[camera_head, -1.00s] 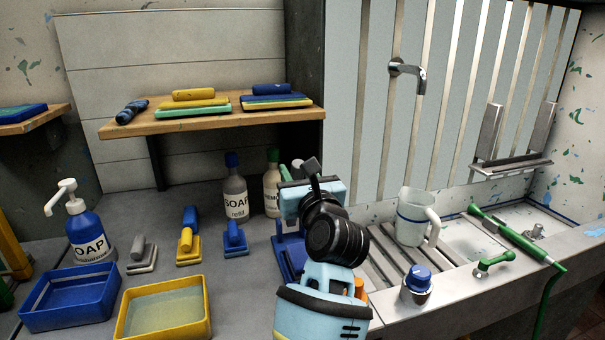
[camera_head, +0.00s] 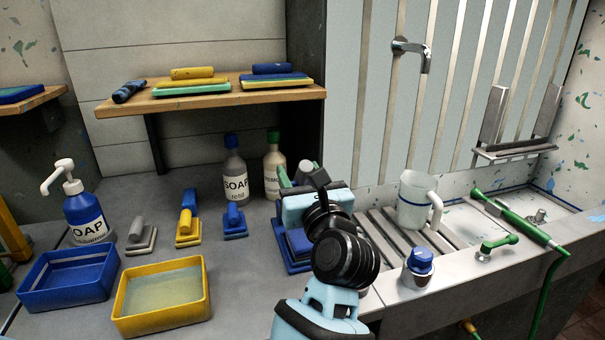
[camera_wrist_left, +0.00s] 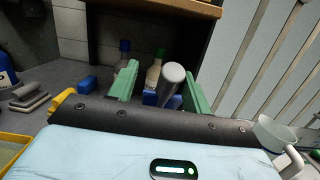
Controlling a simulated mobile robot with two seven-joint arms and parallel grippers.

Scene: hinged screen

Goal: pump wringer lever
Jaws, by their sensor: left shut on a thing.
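The wringer's blue base (camera_head: 291,246) stands on the counter left of the slatted drainer, mostly hidden behind my left arm. Its lever ends in a grey round grip (camera_wrist_left: 173,76), which tilts up between the green fingers in the left wrist view. My left gripper (camera_head: 297,176) is shut on this lever grip, above the base. The lower part of the lever and the wringer's body are hidden by the gripper and wrist. My right gripper is not in view.
A blue tray (camera_head: 68,276) and a yellow tray (camera_head: 162,297) sit at the front left. Soap bottles (camera_head: 236,176) stand behind. A clear jug (camera_head: 414,202) stands on the drainer (camera_head: 377,236); a blue-capped container (camera_head: 418,269) is near the front edge.

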